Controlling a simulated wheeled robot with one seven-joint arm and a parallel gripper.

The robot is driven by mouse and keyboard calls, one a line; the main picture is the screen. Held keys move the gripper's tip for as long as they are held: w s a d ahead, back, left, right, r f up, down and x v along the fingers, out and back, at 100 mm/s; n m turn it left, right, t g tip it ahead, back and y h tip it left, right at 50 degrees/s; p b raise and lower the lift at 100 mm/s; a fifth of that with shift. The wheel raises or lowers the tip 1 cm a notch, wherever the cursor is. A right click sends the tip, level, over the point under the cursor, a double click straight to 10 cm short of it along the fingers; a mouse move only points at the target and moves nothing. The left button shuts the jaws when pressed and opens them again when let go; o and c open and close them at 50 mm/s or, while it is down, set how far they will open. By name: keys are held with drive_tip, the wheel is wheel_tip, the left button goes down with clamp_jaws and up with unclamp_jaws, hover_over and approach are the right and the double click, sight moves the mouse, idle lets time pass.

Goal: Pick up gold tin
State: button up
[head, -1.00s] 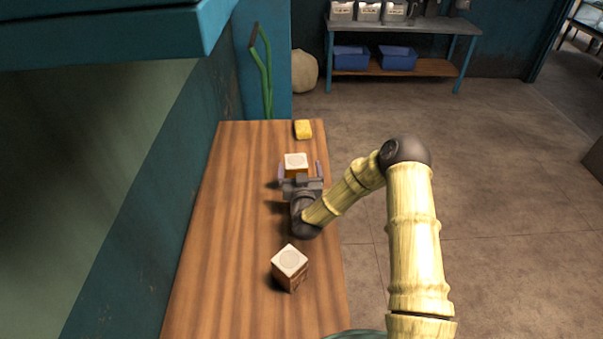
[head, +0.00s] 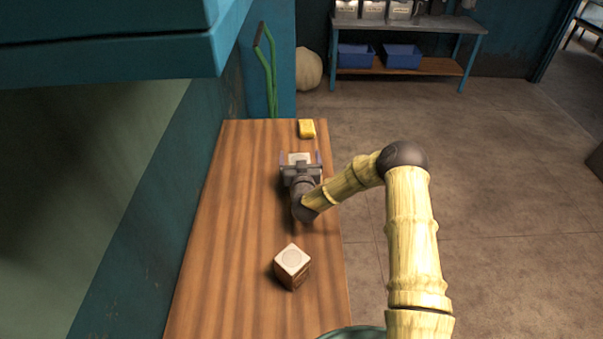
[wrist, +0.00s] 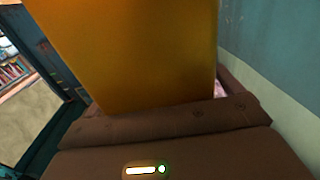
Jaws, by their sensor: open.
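The gold tin (head: 300,156) stands near the far end of the wooden counter, with its pale top showing in the head view. Its gold-orange side (wrist: 140,50) fills much of the wrist view. My gripper (head: 300,161) is open, with one finger on the left and one on the right of the tin. The gripper body hides the tin's near side in the head view. I cannot tell whether the fingers touch it.
A brown box with a pale top (head: 292,262) stands on the counter (head: 235,230) nearer to me. A yellow block (head: 306,128) lies beyond the tin. A wall and an overhead cabinet (head: 110,55) are on the left. The counter's left side is clear.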

drive_tip(key=shift+a, duration=0.1)
drive_tip(key=shift+c, duration=0.9)
drive_tip(key=shift+d, duration=0.3)
drive_tip(key=c, duration=1.1)
drive_tip(key=shift+s+a, duration=0.1)
drive_tip(key=shift+a, duration=0.45)
drive_tip(key=c, duration=0.6)
drive_tip(key=shift+a, duration=0.1)
drive_tip(key=shift+d+r, duration=0.1)
drive_tip(key=shift+d, duration=0.1)
drive_tip(key=shift+d+r, duration=0.1)
drive_tip(key=shift+r, duration=0.35)
wheel_tip(320, 180, up, 17)
drive_tip(key=b, duration=0.2)
drive_tip(key=shift+d, duration=0.15)
